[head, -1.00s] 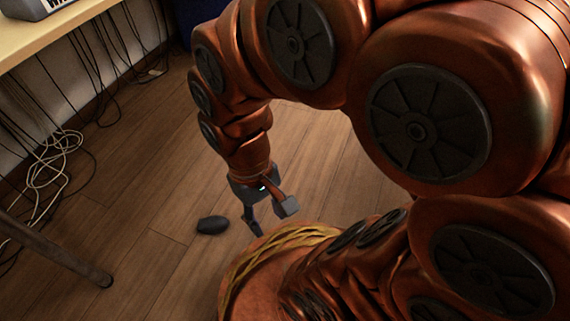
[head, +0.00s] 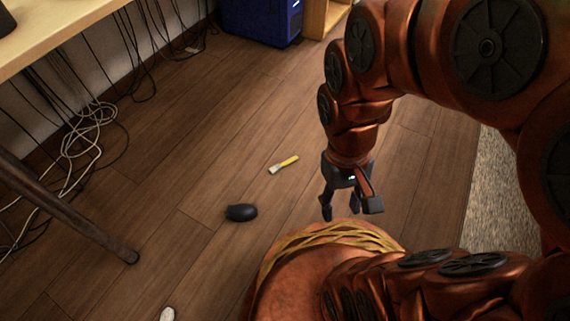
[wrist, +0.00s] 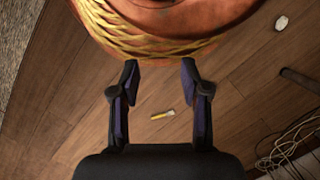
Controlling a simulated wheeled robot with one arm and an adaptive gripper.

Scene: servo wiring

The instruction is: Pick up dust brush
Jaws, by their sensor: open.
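The dust brush (head: 284,164), with a yellow handle and a pale head, lies on the wooden floor left of and beyond my gripper in the head view. It also shows in the wrist view (wrist: 162,115), between the fingers in the picture but on the floor beneath. My gripper (head: 349,207) points down with its fingers apart and nothing between them. Its two fingers also show spread in the wrist view (wrist: 159,72).
A black mouse-like object (head: 241,212) lies nearer than the brush. A small white object (head: 168,314) is at the bottom edge. A table leg (head: 75,218) and tangled cables (head: 88,140) stand left. A blue box (head: 262,20) is at the back. Floor around the brush is clear.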

